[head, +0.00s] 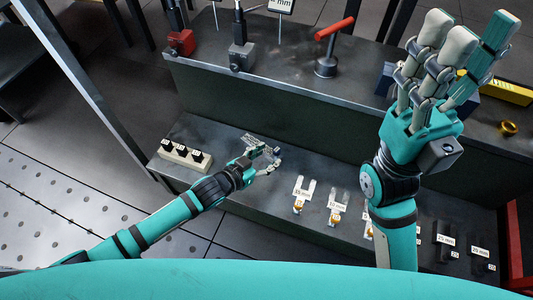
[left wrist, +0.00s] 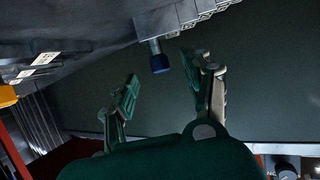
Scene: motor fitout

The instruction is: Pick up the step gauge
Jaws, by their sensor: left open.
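The step gauge (left wrist: 178,17) looks like a grey stepped metal bar with a blue round end (left wrist: 160,62) in the left wrist view. The blue end points toward my left gripper (left wrist: 162,88), roughly between its two open fingers and beyond their tips. In the head view, my left gripper (head: 268,160) is over the lower bench shelf, and a pale stepped piece (head: 262,144) shows beside its fingers, partly hidden. I cannot tell contact there. My right gripper (head: 445,62) is raised close to the camera at the right, fingers up; its opening is unclear.
A pale block with black knobs (head: 172,155) stands left of my left gripper. Labelled fork-shaped gauges (head: 302,192) and dark labelled blocks (head: 445,240) lie to the right. The raised upper shelf (head: 280,88) carries a red-handled tool (head: 326,62) and a brass ring (head: 509,128).

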